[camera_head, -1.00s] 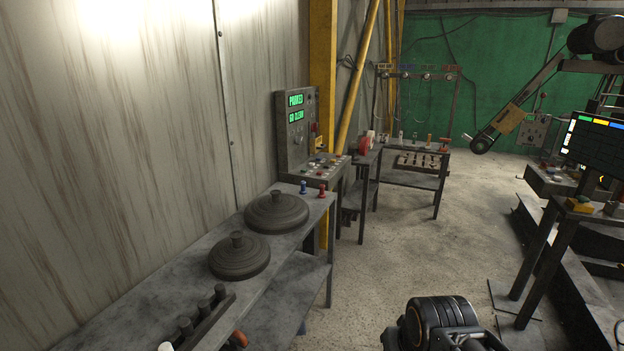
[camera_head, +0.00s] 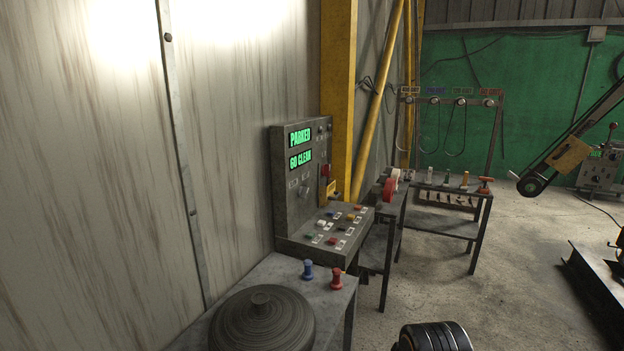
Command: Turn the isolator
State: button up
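A grey control cabinet (camera_head: 300,175) stands against the wall left of the yellow post. Its upright face has two green displays reading "PARKED" and "GO CLEAN", with small knobs below. A small red part (camera_head: 325,171) with a yellow plate (camera_head: 331,188) under it sits at the right edge of this face. It looks like an isolator switch, but is too small to tell its handle position. Only a black rounded part of my arm shows at the bottom edge; my gripper's fingers are not in view.
The cabinet's sloped desk (camera_head: 330,229) carries several coloured buttons. A blue peg (camera_head: 308,270) and a red peg (camera_head: 337,279) stand on the near bench beside a dark round lid (camera_head: 262,325). Benches line the wall behind.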

aim_at(325, 169)
jog(key=z, duration=1.05)
jog(key=i, duration=3)
jog(key=u, duration=2.9)
